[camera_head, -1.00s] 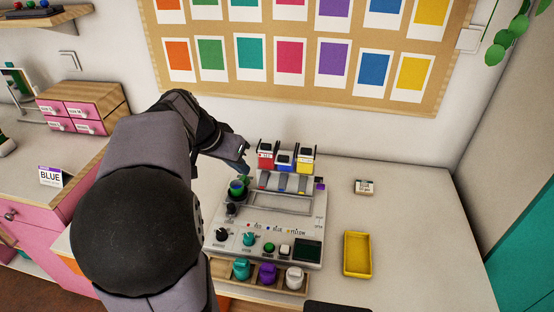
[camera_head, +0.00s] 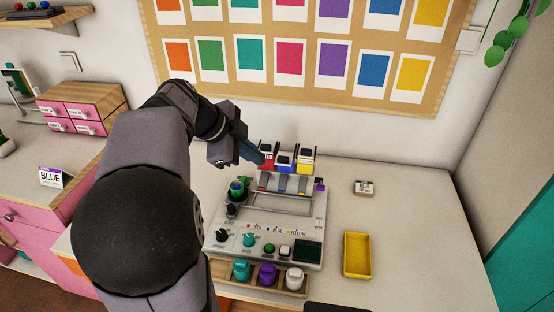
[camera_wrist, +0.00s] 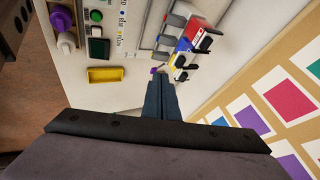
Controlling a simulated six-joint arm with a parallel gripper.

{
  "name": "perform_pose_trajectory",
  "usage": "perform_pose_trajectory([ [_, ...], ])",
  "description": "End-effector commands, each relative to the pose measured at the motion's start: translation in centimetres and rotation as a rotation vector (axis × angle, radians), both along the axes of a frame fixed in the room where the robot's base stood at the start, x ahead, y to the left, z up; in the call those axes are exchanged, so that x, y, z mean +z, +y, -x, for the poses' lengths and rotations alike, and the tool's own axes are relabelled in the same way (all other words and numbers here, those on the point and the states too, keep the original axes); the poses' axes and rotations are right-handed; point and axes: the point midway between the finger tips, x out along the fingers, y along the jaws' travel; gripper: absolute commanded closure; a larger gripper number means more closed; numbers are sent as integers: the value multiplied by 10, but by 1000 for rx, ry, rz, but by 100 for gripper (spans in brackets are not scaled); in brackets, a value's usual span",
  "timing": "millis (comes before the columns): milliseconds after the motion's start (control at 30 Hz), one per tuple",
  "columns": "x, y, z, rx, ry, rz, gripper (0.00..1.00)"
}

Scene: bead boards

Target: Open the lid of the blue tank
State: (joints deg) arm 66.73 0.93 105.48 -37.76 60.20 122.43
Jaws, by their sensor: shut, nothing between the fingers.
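The blue tank (camera_head: 285,160) stands at the back of the grey machine, between the red tank (camera_head: 267,162) and the yellow tank (camera_head: 304,163). Its dark top shows, but I cannot tell how its lid sits. In the wrist view the blue tank (camera_wrist: 183,44) is just beyond my fingertips, between the red tank (camera_wrist: 196,31) and the yellow tank (camera_wrist: 178,61). My gripper (camera_head: 261,160) is shut and empty. In the head view its tip is at the left edge of the red tank; it also shows in the wrist view (camera_wrist: 159,80).
The grey machine (camera_head: 240,246) has knobs, buttons and a dark green screen (camera_head: 308,250). Several coloured bottles sit in a wooden rack (camera_head: 255,279) in front.

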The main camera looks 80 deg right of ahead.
Motion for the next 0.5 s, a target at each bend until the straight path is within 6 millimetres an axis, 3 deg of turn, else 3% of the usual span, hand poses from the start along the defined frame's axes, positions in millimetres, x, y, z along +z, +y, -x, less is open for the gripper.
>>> perform_pose_trajectory([
  [267, -23, -13, 12, -1, 3, -6, 100],
  [500, -58, -34, 29, -1, 3, -9, 100],
])
